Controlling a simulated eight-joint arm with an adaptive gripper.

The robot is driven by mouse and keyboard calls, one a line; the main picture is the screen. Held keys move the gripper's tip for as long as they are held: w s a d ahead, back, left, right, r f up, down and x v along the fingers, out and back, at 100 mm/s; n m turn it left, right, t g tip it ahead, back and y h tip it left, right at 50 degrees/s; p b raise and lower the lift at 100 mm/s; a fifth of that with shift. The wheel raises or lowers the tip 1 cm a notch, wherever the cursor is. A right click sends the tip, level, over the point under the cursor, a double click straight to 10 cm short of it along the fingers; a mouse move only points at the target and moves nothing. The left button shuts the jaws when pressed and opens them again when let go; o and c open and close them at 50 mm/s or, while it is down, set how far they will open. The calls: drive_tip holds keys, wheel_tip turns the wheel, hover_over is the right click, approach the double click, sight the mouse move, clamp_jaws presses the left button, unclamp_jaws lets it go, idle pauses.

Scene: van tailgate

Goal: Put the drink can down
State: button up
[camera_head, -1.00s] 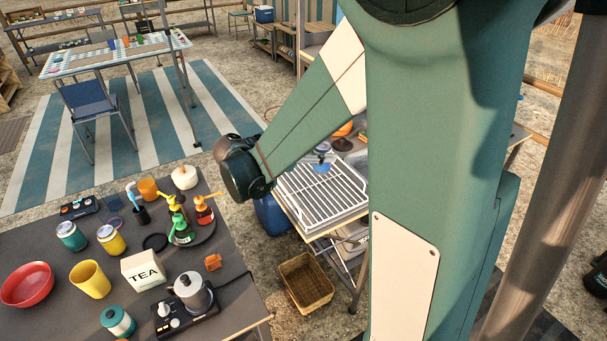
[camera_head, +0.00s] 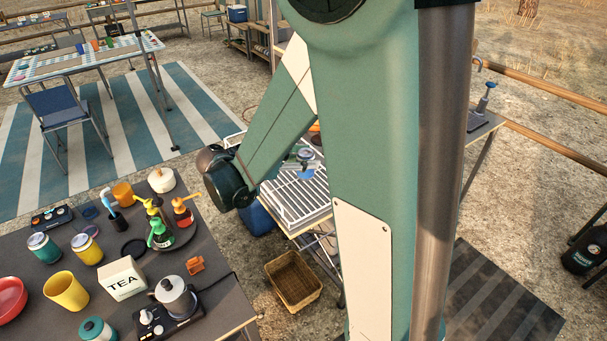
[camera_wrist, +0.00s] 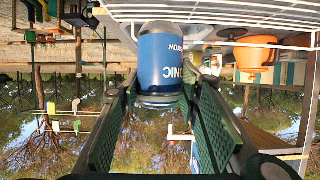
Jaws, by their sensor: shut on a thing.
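In the wrist view, which is upside down, a blue drink can (camera_wrist: 160,62) with silver ends stands between the two green pads of my gripper (camera_wrist: 160,88). My gripper is shut on it. The can looks upright, with its lower end near the white wire rack (camera_wrist: 225,14). I cannot tell whether can and rack touch. In the head view the slatted white rack (camera_head: 290,200) lies on a stand beyond the dark table, partly behind my arm. My gripper is not clearly visible there.
An orange pot (camera_wrist: 257,55) is beside the can in the wrist view. A wicker basket (camera_head: 293,281) stands on the ground below the rack.

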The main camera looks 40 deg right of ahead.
sight(298, 172)
drive_tip(key=shift+f, duration=0.8)
drive_tip(key=shift+f+b, duration=0.75)
drive_tip(key=shift+f, duration=1.1)
drive_tip(key=shift+f, duration=0.15)
drive_tip(key=o, duration=0.8)
drive_tip(key=shift+c, duration=0.2)
drive_tip(key=shift+r, duration=0.2)
drive_tip(key=p+v, duration=0.3)
drive_tip(key=v, duration=0.9)
drive_tip(key=shift+s, duration=0.1)
